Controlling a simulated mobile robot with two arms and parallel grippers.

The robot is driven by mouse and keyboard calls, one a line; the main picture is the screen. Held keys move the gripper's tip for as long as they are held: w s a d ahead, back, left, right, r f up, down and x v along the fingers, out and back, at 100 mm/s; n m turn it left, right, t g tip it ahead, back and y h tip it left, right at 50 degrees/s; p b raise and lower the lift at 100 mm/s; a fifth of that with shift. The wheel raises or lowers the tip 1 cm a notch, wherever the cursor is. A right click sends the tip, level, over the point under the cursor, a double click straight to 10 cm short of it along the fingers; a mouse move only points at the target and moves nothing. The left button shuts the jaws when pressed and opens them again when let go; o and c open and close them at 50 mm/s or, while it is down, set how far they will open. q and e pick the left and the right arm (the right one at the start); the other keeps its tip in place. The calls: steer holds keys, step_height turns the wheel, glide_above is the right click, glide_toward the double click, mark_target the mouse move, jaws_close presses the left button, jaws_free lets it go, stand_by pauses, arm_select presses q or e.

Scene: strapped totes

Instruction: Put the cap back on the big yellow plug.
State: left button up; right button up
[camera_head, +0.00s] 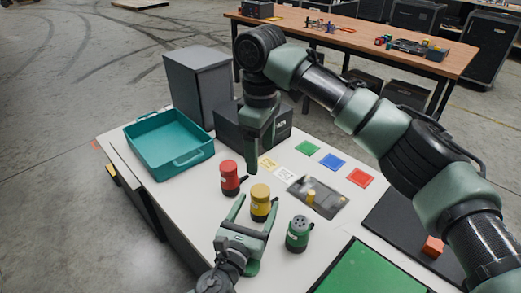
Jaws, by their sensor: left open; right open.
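A big yellow plug (260,203) stands upright on the white table with a dark band low on it. My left gripper (256,206) is open, with its fingers at the near side of the yellow plug, one to each side; I cannot tell whether they touch it. My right gripper (265,150) hangs pointing down, open, behind the plugs and in front of a dark box. A small yellow piece (311,196) is on a dark grey plate (325,207) to the right; I cannot tell whether it is the cap.
A red plug (230,180) and a green plug (298,234) stand close to the yellow one. A teal tote (185,163) is at the left. A grey box (197,90) and a dark box (228,128) stand behind. Green, blue and red squares (361,178) lie at the right.

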arm_select(q)
steer(key=v, duration=0.4)
steer(key=shift+s+a, duration=0.1)
steer(key=shift+s, duration=0.15)
